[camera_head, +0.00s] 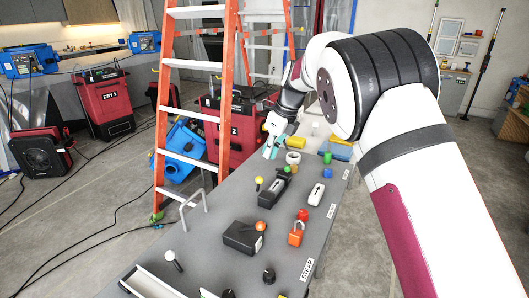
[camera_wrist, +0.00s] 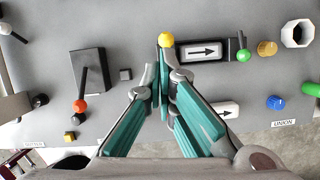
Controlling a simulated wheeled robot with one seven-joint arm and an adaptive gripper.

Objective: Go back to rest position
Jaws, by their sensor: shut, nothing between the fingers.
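My gripper (camera_head: 270,152) is above the far part of a long grey bench panel (camera_head: 205,225) in the head view. In the wrist view its teal fingers (camera_wrist: 164,80) are brought together at the tips with nothing between them. A lever with a yellow ball (camera_wrist: 166,40) is just beyond the fingertips in that view; I cannot tell the height gap. The ball also shows in the head view (camera_head: 259,180). My arm reaches in from the right of the head view and hides part of the room behind it.
The panel carries a black box with an orange knob (camera_head: 260,226), a red padlock (camera_head: 296,236), a metal handle (camera_head: 193,205), and white arrow plates (camera_wrist: 205,50). An orange ladder (camera_head: 230,80) stands left of the panel. Red dryers (camera_head: 103,105) and cables lie on the floor at left.

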